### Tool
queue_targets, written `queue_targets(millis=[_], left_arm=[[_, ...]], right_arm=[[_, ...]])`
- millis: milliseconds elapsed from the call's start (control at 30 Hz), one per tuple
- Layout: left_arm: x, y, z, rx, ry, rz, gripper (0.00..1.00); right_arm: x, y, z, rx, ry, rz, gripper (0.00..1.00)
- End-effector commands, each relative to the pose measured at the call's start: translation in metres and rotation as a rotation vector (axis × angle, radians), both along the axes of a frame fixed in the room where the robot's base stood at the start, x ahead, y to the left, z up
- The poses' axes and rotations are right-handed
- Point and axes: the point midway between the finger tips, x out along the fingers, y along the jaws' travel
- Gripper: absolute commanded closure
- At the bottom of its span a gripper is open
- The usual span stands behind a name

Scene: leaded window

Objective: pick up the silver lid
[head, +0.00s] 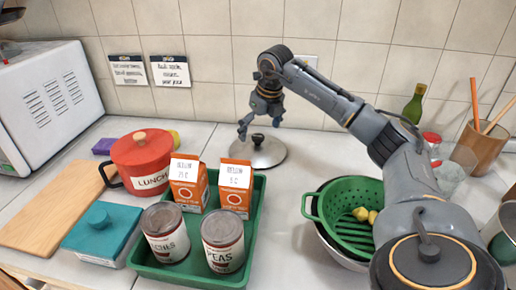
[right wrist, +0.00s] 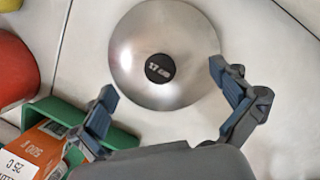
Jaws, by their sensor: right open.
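The silver lid (head: 262,153) lies flat on the counter near the back wall in the head view. It is a round, shiny dome with a black knob, and the knob is marked "17 cm" in the right wrist view (right wrist: 190,85). My right gripper (head: 260,128) is above the lid, pointing down. In the right wrist view my right gripper (right wrist: 165,85) is open, with one finger on each side of the lid's lower part and nothing between them but the lid below. My left gripper is not in view.
A green tray (head: 254,222) with two cartons and two cans stands in front of the lid. A red pot (head: 142,160) is to the left. A green colander (head: 345,232) is to the right. Counter left and right of the lid is clear.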

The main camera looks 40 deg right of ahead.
Motion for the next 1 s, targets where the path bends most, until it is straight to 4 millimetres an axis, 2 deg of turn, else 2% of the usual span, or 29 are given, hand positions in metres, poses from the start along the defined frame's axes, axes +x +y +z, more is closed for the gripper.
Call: queue_targets(millis=[100, 200, 467, 900, 933, 1000], left_arm=[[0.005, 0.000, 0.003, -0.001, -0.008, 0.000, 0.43], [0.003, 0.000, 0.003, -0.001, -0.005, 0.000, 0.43], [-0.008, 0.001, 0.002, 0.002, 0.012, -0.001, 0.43], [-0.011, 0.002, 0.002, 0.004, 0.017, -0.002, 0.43], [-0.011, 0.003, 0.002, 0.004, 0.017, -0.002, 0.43], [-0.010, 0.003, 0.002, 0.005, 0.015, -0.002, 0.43]], right_arm=[[0.005, 0.000, -0.017, 0.000, 0.002, 0.000, 0.00], [0.007, -0.001, -0.025, -0.001, 0.002, 0.002, 0.00], [0.008, -0.001, -0.027, -0.001, -0.001, 0.002, 0.02], [0.007, -0.001, -0.028, -0.001, 0.003, 0.002, 0.92], [0.007, -0.001, -0.028, -0.001, 0.003, 0.002, 0.98], [0.007, 0.000, -0.028, -0.001, 0.004, 0.002, 1.00]])
